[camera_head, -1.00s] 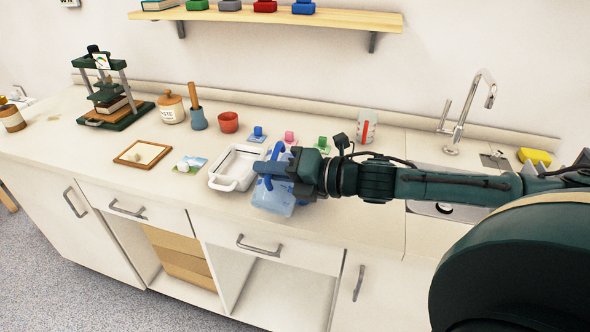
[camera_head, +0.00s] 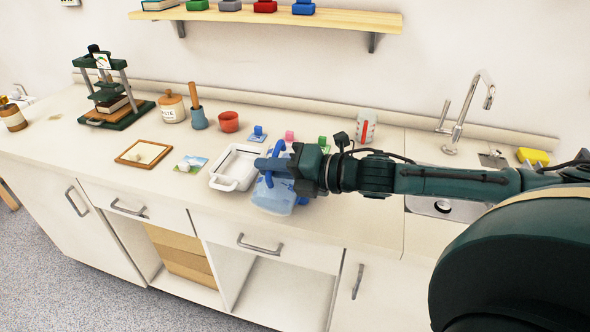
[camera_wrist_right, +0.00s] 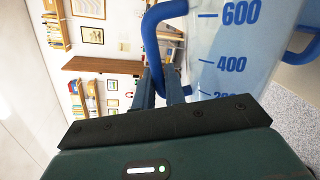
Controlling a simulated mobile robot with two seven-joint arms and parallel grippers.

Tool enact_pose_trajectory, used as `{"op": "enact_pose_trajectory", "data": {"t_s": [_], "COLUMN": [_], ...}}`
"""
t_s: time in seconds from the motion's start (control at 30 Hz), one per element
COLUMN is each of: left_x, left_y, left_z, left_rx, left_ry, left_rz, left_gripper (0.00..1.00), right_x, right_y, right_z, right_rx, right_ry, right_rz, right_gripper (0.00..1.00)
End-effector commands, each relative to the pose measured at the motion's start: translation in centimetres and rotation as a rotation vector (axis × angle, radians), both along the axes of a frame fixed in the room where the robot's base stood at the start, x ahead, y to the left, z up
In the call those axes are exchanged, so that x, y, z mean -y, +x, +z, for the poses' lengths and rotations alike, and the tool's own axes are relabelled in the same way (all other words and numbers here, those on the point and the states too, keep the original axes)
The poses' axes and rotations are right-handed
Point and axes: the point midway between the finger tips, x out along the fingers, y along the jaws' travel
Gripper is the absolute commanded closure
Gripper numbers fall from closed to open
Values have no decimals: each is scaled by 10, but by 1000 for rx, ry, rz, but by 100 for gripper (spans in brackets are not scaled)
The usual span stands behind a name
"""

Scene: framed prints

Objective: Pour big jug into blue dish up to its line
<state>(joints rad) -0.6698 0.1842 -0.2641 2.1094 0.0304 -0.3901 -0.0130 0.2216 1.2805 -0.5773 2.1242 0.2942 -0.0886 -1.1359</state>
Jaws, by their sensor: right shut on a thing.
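The big jug (camera_head: 272,198) is clear and bluish, with a blue handle (camera_wrist_right: 152,40) and marks such as 600 and 400. My right gripper (camera_head: 275,168) is shut on the handle. The room appears sideways in the right wrist view while the jug's numbers stand upright, so the jug looks strongly tipped, handle uppermost. It is at the counter's front, beside the white tray. A blue curved edge (camera_wrist_right: 298,50) shows past the jug; I cannot tell what it belongs to. I cannot make out the blue dish or its line. My left gripper is not visible.
A white tray (camera_head: 224,184) is just left of the jug. Small blue (camera_head: 258,132), pink (camera_head: 289,136) and green (camera_head: 322,142) items lie behind it.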

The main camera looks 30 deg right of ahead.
Motion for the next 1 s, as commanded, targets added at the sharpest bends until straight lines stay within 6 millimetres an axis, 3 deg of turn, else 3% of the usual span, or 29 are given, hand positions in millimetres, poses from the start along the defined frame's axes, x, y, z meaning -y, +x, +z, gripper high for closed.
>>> {"op": "enact_pose_trajectory", "data": {"t_s": [1.0], "left_x": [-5], "left_y": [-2], "left_z": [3], "left_rx": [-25], "left_ry": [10], "left_rz": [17], "left_gripper": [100], "right_x": [4], "right_y": [4], "right_z": [9], "right_rx": [-31], "right_ry": [41], "right_rz": [0], "right_gripper": [100]}}
